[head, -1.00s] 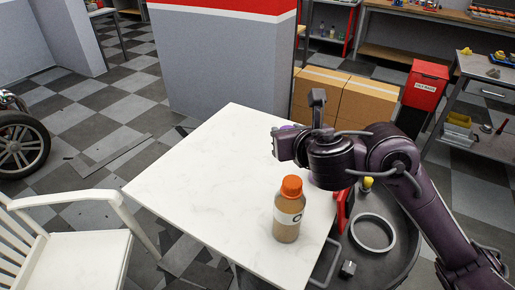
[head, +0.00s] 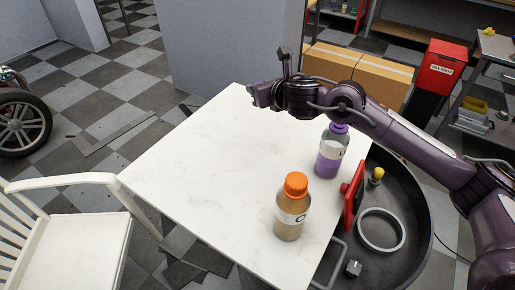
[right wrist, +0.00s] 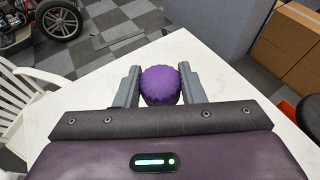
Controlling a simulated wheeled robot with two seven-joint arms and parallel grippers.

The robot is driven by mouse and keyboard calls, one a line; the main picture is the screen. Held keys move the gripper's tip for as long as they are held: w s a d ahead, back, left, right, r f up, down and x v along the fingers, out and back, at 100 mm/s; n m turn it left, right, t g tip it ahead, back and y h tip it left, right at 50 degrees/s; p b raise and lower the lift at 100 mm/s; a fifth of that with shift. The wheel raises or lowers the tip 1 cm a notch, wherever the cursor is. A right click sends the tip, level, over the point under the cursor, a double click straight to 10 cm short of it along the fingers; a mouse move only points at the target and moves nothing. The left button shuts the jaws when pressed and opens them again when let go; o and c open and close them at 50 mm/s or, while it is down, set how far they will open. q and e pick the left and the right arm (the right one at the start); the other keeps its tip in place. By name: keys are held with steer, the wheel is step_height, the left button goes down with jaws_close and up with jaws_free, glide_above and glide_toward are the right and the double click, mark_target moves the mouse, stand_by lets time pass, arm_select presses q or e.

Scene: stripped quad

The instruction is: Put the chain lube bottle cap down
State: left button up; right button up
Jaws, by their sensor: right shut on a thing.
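A round, ribbed purple cap (right wrist: 161,85) sits between the two fingers of my right gripper (right wrist: 160,88) in the right wrist view, with a finger on each side. The gripper is shut on it, above the white table. In the head view my right gripper (head: 258,94) is over the table's far part, and the cap is hidden there. My left gripper is not in view.
A bottle with an orange cap (head: 291,207) stands near the white table's (head: 205,165) front right. A dark round tray (head: 412,200) beside the table holds a grey ring (head: 381,230). A white chair (head: 75,225) is at left. The table's middle and left are clear.

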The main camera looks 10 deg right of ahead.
mark_target(261, 147)
step_height(261, 147, down, 19)
steer(key=shift+r+p, duration=0.1)
steer(key=shift+p, duration=1)
steer(key=shift+f+b, duration=0.55)
steer(key=o, duration=1)
steer(key=shift+r, duration=0.1)
steer(key=shift+o, duration=0.2)
steer(key=shift+r, duration=0.1)
